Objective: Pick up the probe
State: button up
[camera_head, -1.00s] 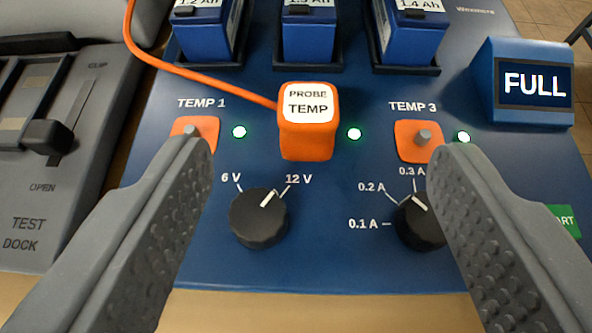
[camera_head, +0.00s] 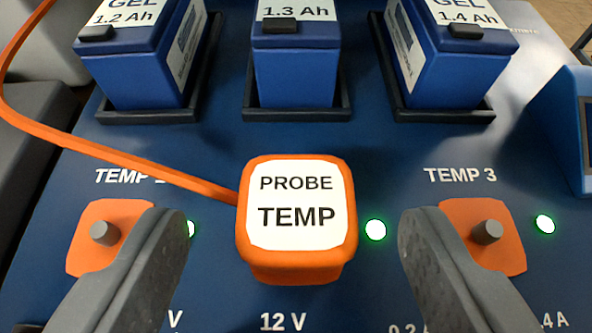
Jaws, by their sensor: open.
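The probe (camera_head: 296,205) is an orange block with a white top label reading "PROBE TEMP". It stands on the blue panel between the TEMP 1 and TEMP 3 spots, and an orange cable (camera_head: 120,153) runs from its left side to the upper left. My gripper (camera_head: 292,238) is open. Its left finger (camera_head: 130,262) is left of the probe and its right finger (camera_head: 445,262) is right of it, with clear gaps on both sides. The probe's underside and the spot beneath it are hidden.
Three blue batteries stand in black trays behind the probe: left (camera_head: 140,65), middle (camera_head: 296,70), right (camera_head: 448,65). Orange pads with grey pegs lie at TEMP 1 (camera_head: 85,245) and TEMP 3 (camera_head: 508,250). A blue display box (camera_head: 568,130) is at the right edge.

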aim_at(295, 209)
jog(key=shift+b+x, duration=0.5)
jog(key=shift+x, duration=2.2)
jog(key=shift+r, duration=0.1)
jog(key=c, duration=1.2)
jog(key=shift+o, duration=0.2)
jog(key=shift+r, duration=0.1)
